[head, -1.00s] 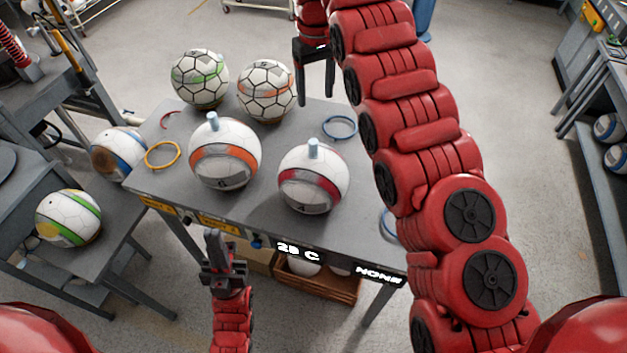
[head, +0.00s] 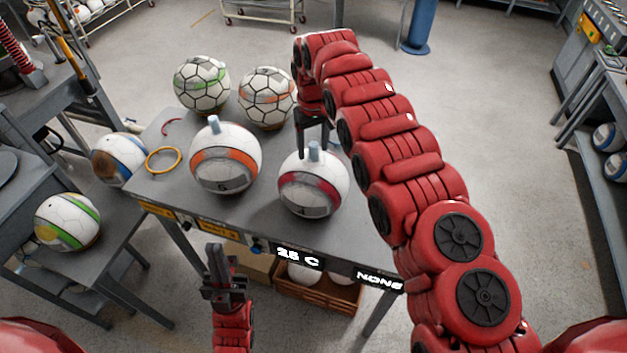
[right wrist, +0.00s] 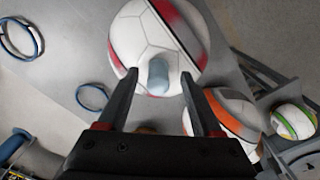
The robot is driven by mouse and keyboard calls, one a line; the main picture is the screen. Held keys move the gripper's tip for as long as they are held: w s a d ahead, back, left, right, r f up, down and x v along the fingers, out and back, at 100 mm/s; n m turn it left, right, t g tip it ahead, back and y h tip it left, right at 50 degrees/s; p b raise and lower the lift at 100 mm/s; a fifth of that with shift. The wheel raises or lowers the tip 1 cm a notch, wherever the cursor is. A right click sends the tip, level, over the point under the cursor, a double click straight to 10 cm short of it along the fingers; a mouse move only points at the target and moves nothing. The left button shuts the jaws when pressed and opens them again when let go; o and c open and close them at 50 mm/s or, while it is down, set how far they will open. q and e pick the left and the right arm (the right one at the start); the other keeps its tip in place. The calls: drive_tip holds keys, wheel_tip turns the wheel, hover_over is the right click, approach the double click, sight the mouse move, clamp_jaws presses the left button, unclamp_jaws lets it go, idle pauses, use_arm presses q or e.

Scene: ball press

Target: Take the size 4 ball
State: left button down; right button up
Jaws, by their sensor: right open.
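A white ball with a red band (head: 310,190) stands on the grey table, with a pale blue peg (head: 314,150) on top. Its printed digit is too small to read surely. My right gripper (head: 314,140) is open just above it, with its fingers on either side of the peg. In the right wrist view the red-banded ball (right wrist: 150,40) and its peg (right wrist: 158,76) show between the open fingers. A white ball with an orange band (head: 226,160), seemingly marked 5, stands to its left, also with a peg. My left gripper (head: 220,262) is low in front of the table.
Two hexagon-patterned balls, green (head: 202,84) and orange (head: 267,97), stand at the table's back. A yellow ring (head: 164,149) lies at the left. Displays (head: 298,257) on the front edge read about "25 C" and "NONE". A wooden crate (head: 318,290) is below.

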drive_tip(key=shift+f, duration=0.1)
drive_tip(key=shift+w+f, duration=0.1)
drive_tip(key=shift+w, duration=0.05)
drive_tip(key=c, duration=0.4)
clamp_jaws()
idle(0.8)
